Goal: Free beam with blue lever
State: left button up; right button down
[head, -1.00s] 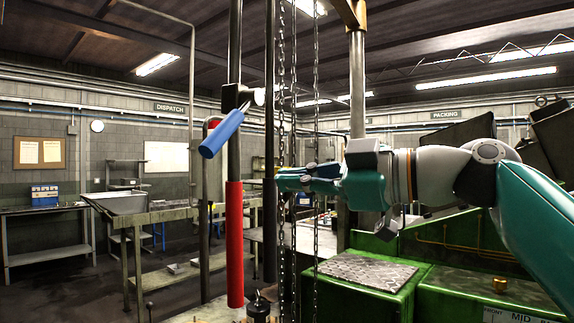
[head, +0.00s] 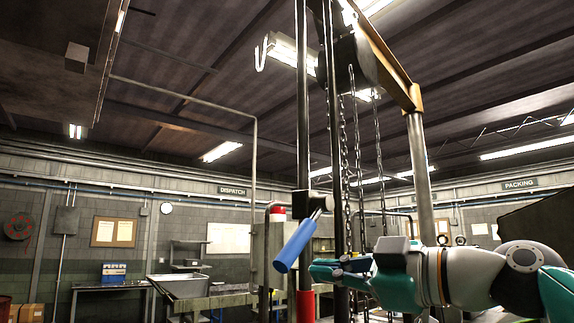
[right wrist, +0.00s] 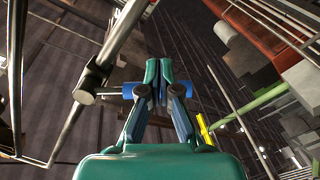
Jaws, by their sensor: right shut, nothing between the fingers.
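The blue lever (head: 296,243) hangs tilted from a clamp on a dark upright pole (head: 303,100) in the head view. In the right wrist view a blue piece (right wrist: 130,91) that looks like the lever shows beside the fingers, partly hidden behind them. My right gripper (head: 318,270) is shut with nothing held, just right of the lever in the head view; its fingers also show in the right wrist view (right wrist: 158,75). I cannot tell whether it touches the lever. An orange overhead beam (head: 385,55) runs to a grey post at upper right. My left gripper is out of view.
Hanging chains (head: 358,150) and a second dark pole (head: 335,160) stand close behind my right gripper. A red sleeve (head: 306,306) covers the lower pole. A white hook (head: 262,55) shows near the ceiling. A steel sink table (head: 180,286) stands at left.

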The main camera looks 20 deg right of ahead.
jog(key=a+r+p, duration=0.6)
jog(key=shift+s+a+r+p, duration=0.1)
jog(key=shift+s+r+p, duration=0.15)
jog(key=shift+p, duration=0.15)
notch_tip(320, 180, up, 5)
jog(key=p, duration=0.4)
jog(key=shift+s+a, duration=0.1)
jog(key=b+v, duration=0.1)
jog(key=v, duration=0.9)
jog(key=shift+b, duration=0.35)
